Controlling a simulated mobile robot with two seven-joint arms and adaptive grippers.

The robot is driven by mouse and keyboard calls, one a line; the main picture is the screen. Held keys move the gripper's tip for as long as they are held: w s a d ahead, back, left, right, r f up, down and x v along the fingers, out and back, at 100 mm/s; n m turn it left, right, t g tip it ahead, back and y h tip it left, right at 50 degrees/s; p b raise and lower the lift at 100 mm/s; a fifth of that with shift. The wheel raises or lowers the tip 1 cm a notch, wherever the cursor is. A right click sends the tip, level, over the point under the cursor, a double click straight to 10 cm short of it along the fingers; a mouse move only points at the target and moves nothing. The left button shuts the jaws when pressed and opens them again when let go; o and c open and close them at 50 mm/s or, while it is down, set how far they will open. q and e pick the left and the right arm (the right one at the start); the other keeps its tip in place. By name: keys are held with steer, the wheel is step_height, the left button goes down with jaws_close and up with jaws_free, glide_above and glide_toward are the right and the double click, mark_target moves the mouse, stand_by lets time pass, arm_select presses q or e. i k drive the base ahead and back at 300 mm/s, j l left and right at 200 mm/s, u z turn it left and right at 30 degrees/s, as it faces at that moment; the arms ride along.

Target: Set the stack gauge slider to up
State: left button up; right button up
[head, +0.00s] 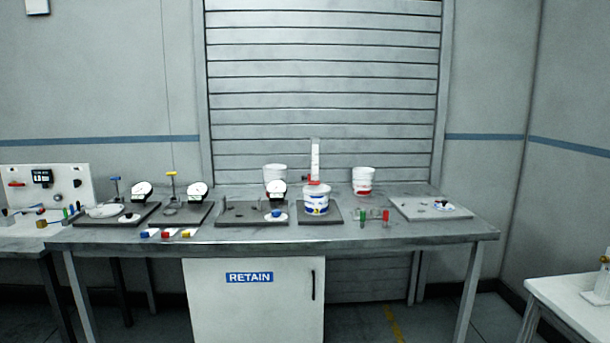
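On the grey metal table (400,234), a tall white upright gauge (315,158) with marks on its face stands at the back middle. Small red parts (312,179) show near its foot; I cannot tell which of them is the slider, or its exact setting. A white tub (316,200) with a blue and red label stands in front of the gauge on a dark plate (332,216) and hides its lower part. Neither of my grippers is in view.
White tubs (362,180) (274,173) stand behind. Dark plates with round dials (141,190) are on the left, with small coloured blocks (165,234) in front. Green and red pegs (374,215) and a pale plate (416,212) are on the right. A RETAIN cabinet (255,305) is below.

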mark_target(310, 182)
steer(key=i+j, duration=0.2)
steer(key=j, duration=0.15)
steer(key=i+j+z, duration=0.15)
steer(key=j, duration=0.2)
steer(key=i+j, duration=0.25)
steer(key=i+j+z, duration=0.1)
steer(key=j, duration=0.4)
steer(key=i+l, duration=0.2)
steer(key=i, duration=0.25)
steer(key=j+u, duration=0.05)
